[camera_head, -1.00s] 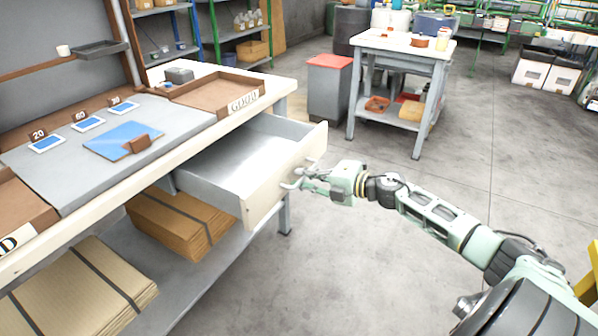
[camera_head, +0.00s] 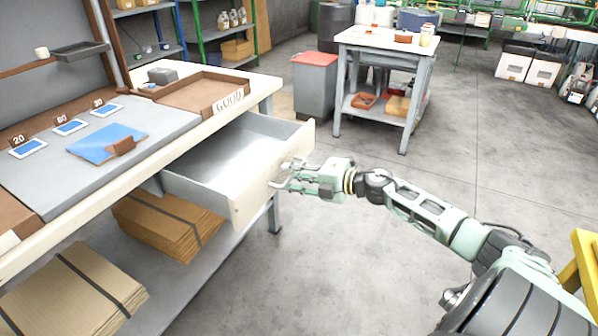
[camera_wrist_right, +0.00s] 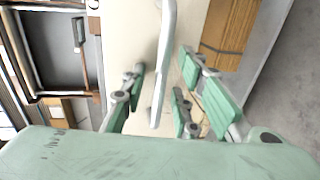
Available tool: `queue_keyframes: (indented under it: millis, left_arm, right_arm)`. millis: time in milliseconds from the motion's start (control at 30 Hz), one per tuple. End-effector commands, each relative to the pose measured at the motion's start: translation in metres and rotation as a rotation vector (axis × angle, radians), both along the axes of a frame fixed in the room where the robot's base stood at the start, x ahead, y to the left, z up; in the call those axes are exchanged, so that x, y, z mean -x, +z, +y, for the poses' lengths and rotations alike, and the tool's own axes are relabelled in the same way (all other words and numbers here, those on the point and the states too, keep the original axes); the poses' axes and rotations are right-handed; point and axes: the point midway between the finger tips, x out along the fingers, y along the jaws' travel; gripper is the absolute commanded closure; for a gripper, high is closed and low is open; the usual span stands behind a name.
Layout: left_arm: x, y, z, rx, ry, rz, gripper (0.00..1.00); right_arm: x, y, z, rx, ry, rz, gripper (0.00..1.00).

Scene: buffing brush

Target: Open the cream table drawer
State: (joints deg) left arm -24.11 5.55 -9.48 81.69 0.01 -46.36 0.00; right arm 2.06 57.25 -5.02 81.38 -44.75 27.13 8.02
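The cream table drawer (camera_head: 248,188) stands pulled well out of the workbench, and its empty grey inside (camera_head: 225,160) shows. Its pale handle (camera_wrist_right: 164,60) is a bar on the cream front. My right gripper (camera_head: 285,178) is at the drawer front, by the handle. In the right wrist view its green fingers (camera_wrist_right: 155,92) are apart on both sides of the handle bar, with visible gaps. The bar's far fixing runs out of that view. My left gripper is not in view.
The workbench (camera_head: 258,88) holds a blue sheet (camera_head: 100,143) and a brown tray (camera_head: 190,92). Cardboard stacks (camera_head: 165,225) lie on its lower shelf. A red-topped bin (camera_head: 315,85) and a small cart (camera_head: 385,42) stand behind.

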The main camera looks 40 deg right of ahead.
Motion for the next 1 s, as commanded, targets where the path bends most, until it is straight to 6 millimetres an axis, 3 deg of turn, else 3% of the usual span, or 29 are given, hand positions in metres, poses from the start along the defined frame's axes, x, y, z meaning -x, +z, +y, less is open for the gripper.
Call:
queue_keyframes:
  millis: [167,1000]
  left_arm:
    - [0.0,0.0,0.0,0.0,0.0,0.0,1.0]
    - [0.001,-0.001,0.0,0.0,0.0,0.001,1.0]
  right_arm:
    - [0.01,0.0,-0.004,-0.001,0.0,0.004,0.72]
    - [0.101,0.021,-0.041,0.0,0.0,0.002,0.72]
